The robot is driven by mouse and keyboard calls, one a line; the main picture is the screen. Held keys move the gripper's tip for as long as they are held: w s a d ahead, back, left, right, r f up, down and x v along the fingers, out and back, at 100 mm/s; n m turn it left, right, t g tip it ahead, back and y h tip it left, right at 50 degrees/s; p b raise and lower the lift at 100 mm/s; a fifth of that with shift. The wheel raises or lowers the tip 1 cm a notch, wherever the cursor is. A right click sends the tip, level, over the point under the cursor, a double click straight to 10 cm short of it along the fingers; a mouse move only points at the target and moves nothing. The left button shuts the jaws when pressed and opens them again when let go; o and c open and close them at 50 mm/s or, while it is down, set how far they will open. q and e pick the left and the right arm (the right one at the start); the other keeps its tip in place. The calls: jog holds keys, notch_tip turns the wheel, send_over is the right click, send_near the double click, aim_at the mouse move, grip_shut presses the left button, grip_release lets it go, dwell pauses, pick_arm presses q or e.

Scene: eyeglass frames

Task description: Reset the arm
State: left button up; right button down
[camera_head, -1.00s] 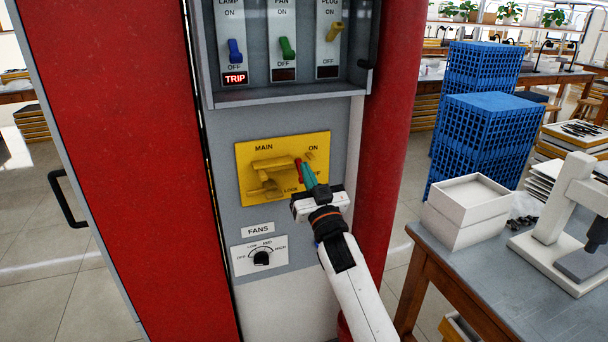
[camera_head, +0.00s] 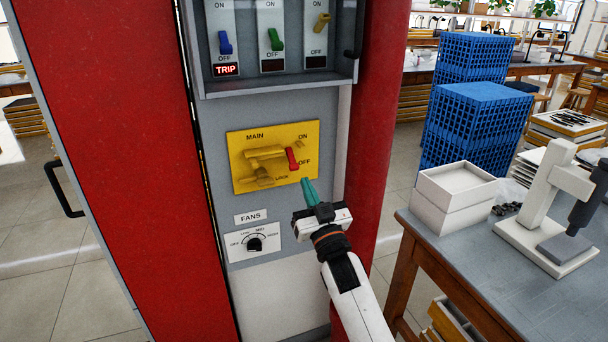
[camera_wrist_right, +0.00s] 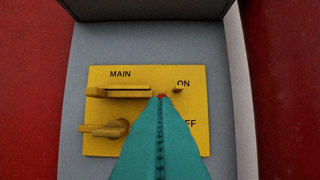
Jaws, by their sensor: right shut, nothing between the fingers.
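My right gripper (camera_head: 309,190) has teal fingers shut with nothing between them, just below and right of the yellow MAIN switch plate (camera_head: 242,178). The plate carries yellow levers and a red handle (camera_head: 292,158) beside the ON and OFF marks; I cannot tell its exact setting. In the head view the fingertips are apart from the red handle. In the right wrist view the teal fingers (camera_wrist_right: 160,140) cover the plate's lower middle, and only a bit of red (camera_wrist_right: 162,96) shows at their tips. My left gripper is out of view.
Above are a blue LAMP switch (camera_head: 225,42) with a lit TRIP sign (camera_head: 226,70), a green FAN switch (camera_head: 275,39) and a yellow PLUG switch (camera_head: 322,21). A FANS dial (camera_head: 254,243) sits below. The grey table (camera_head: 480,265) stands close right of my arm.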

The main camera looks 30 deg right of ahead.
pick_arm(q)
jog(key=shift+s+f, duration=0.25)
pick_arm(e)
jog(key=shift+s+a+f, duration=0.15)
jog(key=shift+s+f, duration=0.35)
jog(key=shift+s, duration=0.1)
